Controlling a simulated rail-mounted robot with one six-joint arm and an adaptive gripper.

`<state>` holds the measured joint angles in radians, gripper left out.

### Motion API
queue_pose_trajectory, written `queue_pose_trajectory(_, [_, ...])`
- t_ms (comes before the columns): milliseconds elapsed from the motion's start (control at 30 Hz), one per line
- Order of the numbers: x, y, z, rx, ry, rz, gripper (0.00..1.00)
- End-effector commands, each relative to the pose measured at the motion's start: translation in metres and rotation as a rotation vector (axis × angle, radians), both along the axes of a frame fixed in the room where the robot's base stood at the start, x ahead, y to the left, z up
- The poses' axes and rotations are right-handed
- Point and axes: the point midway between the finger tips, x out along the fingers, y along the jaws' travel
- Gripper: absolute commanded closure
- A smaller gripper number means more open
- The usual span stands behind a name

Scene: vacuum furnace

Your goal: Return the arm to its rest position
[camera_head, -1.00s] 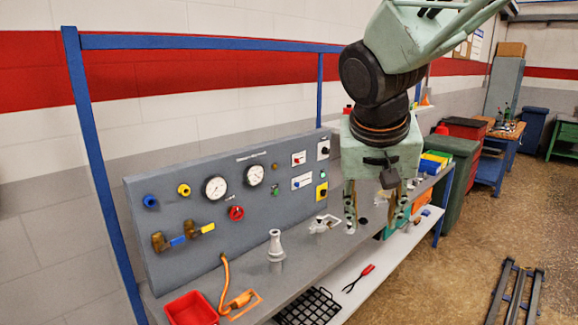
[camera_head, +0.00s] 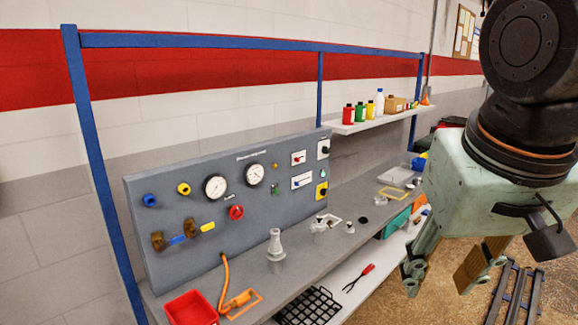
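My gripper (camera_head: 440,282) is at the right of the head view, close to the camera and in front of the bench. It points down, its fingers are spread apart, and nothing shows between them. My arm's wrist fills the upper right corner. The grey control panel (camera_head: 300,213) stands on the bench (camera_head: 335,228) to the left, clear of the gripper. The panel carries two gauges, a red knob (camera_head: 236,212) and brass valves with blue and yellow handles.
A red bin (camera_head: 191,308), an orange tool (camera_head: 238,300) and a grey conical fitting (camera_head: 276,247) are at the bench's near end. A black grid tray (camera_head: 308,306) and red-handled tongs (camera_head: 359,278) lie on the lower shelf. Bottles stand on the upper shelf (camera_head: 372,122).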

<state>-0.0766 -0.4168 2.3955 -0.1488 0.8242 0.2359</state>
Motion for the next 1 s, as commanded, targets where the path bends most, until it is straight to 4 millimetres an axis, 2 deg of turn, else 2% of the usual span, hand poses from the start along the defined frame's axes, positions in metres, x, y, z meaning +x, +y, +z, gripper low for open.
queue_pose_trajectory(33, [-0.011, 0.0, -0.001, 0.006, 0.0, 0.003, 0.63])
queue_pose_trajectory(300, [-0.061, 0.003, -0.009, 0.032, 0.007, 0.045, 0.63])
queue_pose_trajectory(500, [-0.088, 0.007, -0.016, 0.049, 0.01, 0.072, 0.63])
queue_pose_trajectory(700, [-0.099, 0.01, -0.019, 0.055, 0.011, 0.086, 0.63])
queue_pose_trajectory(1000, [-0.1, 0.01, -0.019, 0.056, 0.011, 0.088, 0.63])
